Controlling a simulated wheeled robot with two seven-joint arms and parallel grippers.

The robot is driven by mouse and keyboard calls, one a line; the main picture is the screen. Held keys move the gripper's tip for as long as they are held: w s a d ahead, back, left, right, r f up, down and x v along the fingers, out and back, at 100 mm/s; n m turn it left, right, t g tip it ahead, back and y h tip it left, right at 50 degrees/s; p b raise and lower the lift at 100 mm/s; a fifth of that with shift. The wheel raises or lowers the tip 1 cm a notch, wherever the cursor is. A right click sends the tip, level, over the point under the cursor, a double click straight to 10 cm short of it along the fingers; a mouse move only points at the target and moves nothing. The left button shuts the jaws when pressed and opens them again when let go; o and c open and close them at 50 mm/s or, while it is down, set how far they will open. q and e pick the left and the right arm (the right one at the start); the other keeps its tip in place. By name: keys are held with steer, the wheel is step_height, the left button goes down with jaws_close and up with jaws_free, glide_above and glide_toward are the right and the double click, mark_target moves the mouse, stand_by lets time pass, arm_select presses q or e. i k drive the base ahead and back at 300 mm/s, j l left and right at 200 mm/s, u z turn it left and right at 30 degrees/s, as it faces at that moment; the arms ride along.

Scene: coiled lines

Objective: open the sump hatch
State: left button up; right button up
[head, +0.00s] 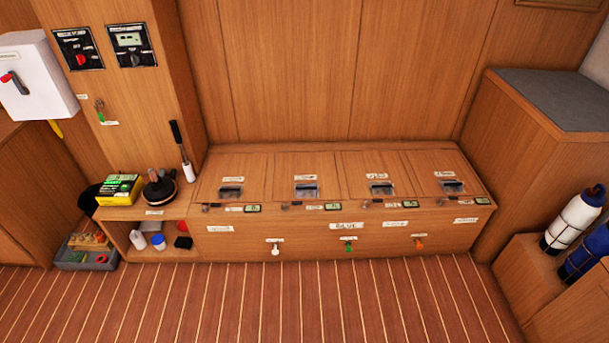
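A low wooden bench (340,236) runs along the back wall. Several hatch lids lie flat and shut in its top, side by side, each with a dark recessed handle: the far left lid (233,170), the second lid (305,170), the third lid (370,166) and the far right lid (440,164). Each has a small white label, too small to read, so I cannot tell which is the sump hatch. Small latches and green displays (253,208) line the front edge. Neither of my grippers is in view.
White, green and orange knobs (420,243) sit on the bench front. A shelf unit (113,214) at left holds a yellow-green box (119,190) and a dark coil (160,186). A grey crate (72,262) stands beside it. Cylinders (575,217) stand at right. The striped floor (300,300) is clear.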

mark_target(298, 176)
steer(key=i+l, duration=0.1)
steer(key=i, duration=1)
steer(key=i+l, duration=0.15)
steer(key=i, duration=0.95)
